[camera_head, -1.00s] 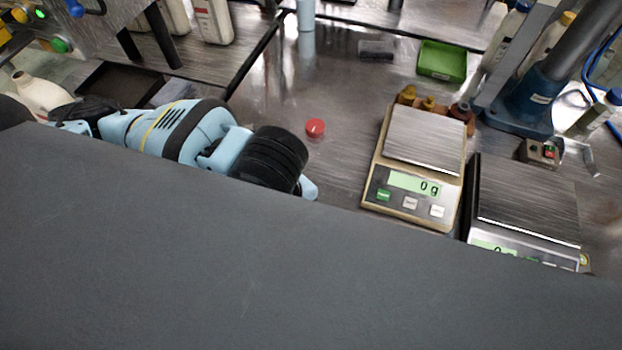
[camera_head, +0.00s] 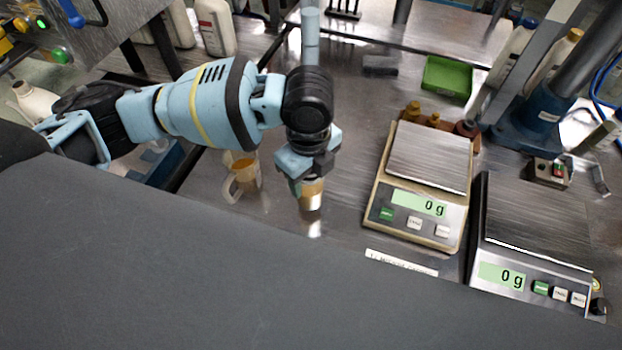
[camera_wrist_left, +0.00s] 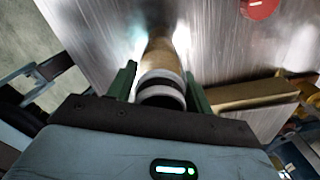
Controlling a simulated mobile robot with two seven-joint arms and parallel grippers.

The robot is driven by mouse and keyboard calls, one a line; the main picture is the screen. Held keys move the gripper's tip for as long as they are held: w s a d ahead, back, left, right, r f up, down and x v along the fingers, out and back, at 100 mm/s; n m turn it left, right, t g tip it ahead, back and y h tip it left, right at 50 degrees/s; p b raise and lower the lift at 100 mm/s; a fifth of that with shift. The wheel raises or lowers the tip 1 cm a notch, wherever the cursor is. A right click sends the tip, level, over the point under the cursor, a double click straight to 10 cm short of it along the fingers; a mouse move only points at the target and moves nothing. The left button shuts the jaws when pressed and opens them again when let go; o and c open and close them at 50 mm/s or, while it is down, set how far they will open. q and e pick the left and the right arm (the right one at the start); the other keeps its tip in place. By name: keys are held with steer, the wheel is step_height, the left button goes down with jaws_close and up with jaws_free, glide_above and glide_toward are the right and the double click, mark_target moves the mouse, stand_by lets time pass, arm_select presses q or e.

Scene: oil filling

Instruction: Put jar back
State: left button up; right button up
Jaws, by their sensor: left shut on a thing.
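My left gripper (camera_head: 311,178) points down over the metal table, left of the scales, and is shut on a small tan jar (camera_head: 312,197). In the left wrist view the jar (camera_wrist_left: 161,66) sits between the two green fingers of the gripper (camera_wrist_left: 160,92), with a pale rim and dark ring nearest me. Its upper part is hidden by the gripper in the head view. I cannot tell whether its base touches the table. A red cap (camera_wrist_left: 260,8) lies on the table in the left wrist view. My right gripper is not in view.
A beaker with amber liquid (camera_head: 243,177) stands left of the jar. A beige scale (camera_head: 412,215) and a second scale (camera_head: 515,272), both reading 0 g, stand to the right. A green tray (camera_head: 446,78) is farther back. A white label strip (camera_head: 400,263) lies in front.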

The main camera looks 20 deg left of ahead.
arm_select(q)
steer(key=shift+w, duration=0.1)
steer(key=shift+w, duration=0.35)
steer(key=shift+f, duration=1.75)
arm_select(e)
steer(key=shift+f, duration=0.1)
arm_select(q)
steer(key=shift+f, duration=0.1)
steer(key=o, duration=1.5)
steer(key=shift+c, duration=0.2)
step_height(320, 180, up, 11)
steer(key=shift+f+p, duration=0.2)
steer(key=shift+p, duration=0.25)
steer(key=shift+r, duration=0.8)
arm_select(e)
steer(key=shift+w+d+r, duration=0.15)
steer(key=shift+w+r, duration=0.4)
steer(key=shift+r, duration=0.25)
